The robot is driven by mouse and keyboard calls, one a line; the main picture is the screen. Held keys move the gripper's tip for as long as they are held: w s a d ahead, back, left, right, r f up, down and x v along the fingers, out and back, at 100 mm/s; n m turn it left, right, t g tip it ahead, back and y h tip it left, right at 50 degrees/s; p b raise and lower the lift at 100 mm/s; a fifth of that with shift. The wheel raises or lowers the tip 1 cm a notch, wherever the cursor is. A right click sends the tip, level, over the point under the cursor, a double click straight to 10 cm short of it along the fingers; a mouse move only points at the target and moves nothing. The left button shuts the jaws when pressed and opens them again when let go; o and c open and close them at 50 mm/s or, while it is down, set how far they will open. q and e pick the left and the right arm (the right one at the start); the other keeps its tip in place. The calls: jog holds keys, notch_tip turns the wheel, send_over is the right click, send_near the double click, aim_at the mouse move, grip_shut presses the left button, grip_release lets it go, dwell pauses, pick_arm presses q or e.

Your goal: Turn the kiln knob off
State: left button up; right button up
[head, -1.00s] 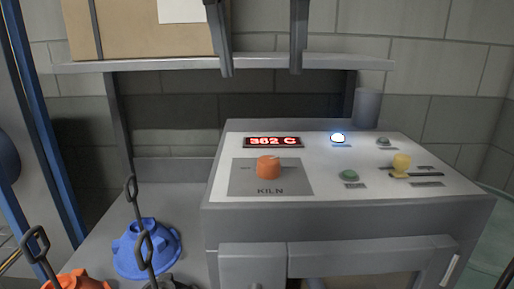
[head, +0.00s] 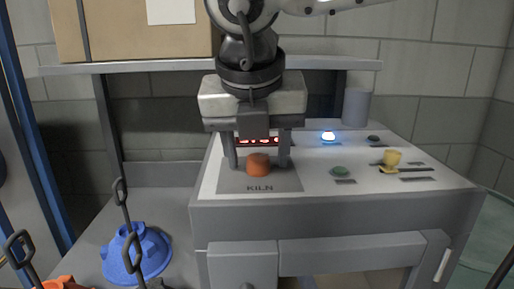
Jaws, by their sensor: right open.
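The orange kiln knob (head: 258,165) stands on a grey plate marked KILN (head: 259,188) on the white top of the control box. My right gripper (head: 258,163) points down over it, open, with one finger on each side of the knob. Small gaps seem to show between fingers and knob; I cannot tell whether either touches. The red temperature display (head: 258,140) behind the knob is partly hidden by the gripper. My left gripper is not in view.
A lit white lamp (head: 328,136), a green button (head: 340,171) and a yellow knob (head: 392,157) sit right of the kiln knob. A shelf with a cardboard box (head: 130,28) is behind.

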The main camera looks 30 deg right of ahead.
jog(key=c, duration=1)
jog(key=shift+o, duration=0.2)
